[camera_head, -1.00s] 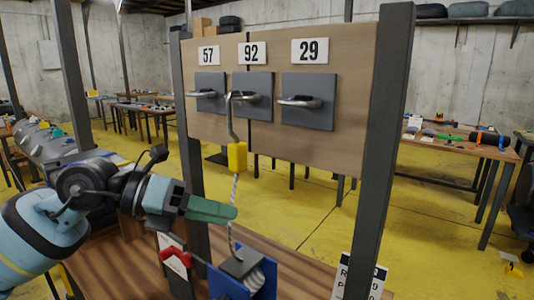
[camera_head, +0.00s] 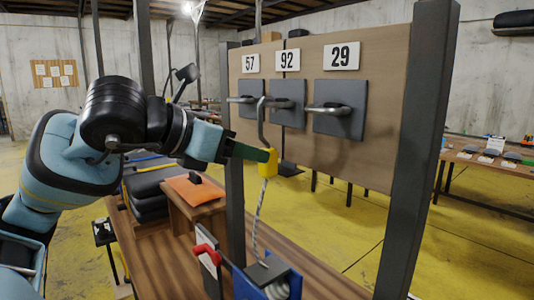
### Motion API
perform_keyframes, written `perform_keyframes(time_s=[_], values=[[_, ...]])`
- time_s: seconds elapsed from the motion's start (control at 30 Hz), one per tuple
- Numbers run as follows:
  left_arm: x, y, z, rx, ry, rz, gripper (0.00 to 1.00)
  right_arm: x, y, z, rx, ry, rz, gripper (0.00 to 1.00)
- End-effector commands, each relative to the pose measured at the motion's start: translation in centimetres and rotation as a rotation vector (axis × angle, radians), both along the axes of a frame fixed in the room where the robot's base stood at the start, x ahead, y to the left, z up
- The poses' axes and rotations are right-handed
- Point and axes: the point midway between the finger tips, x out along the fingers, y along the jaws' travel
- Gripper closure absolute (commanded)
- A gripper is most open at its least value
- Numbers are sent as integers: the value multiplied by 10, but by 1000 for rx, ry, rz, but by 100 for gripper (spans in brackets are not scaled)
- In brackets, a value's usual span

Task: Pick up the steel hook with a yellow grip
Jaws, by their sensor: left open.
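The steel hook (camera_head: 262,125) is a thin bent rod with a yellow grip (camera_head: 260,170) at its lower end. Its upper end is at the metal handle under the number 92, and it looks hung there. A twisted rope (camera_head: 259,220) runs from the grip down to a dark plate on a blue stand (camera_head: 250,288). My left gripper (camera_head: 268,157) comes in from the left with green fingers at the top of the yellow grip. It is open; the fingers overlap each other and partly cover the grip, so contact cannot be told. My right gripper is out of view.
A wooden board (camera_head: 385,110) with handles marked 57, 92 and 29 stands behind the hook between dark posts (camera_head: 418,150). A red clamp-like part (camera_head: 206,254) is low beside the blue stand. An orange pad (camera_head: 194,190) lies on a small wooden table at the left.

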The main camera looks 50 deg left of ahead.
Motion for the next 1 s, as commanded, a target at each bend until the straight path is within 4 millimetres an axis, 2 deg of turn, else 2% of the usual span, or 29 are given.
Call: perform_keyframes(time_s=[0.27, 0.5, 0.7, 0.97, 1.0], values=[[8, 0, -4, -1, 3, -1, 51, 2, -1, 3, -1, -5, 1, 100], [34, -2, -16, 1, 4, 0, 51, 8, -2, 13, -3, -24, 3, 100], [50, -3, -23, 0, 3, 0, 51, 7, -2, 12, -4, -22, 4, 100], [51, -3, -23, -1, 0, -2, 51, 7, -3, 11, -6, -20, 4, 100], [51, -3, -23, -1, 0, -2, 54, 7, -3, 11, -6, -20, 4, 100]])
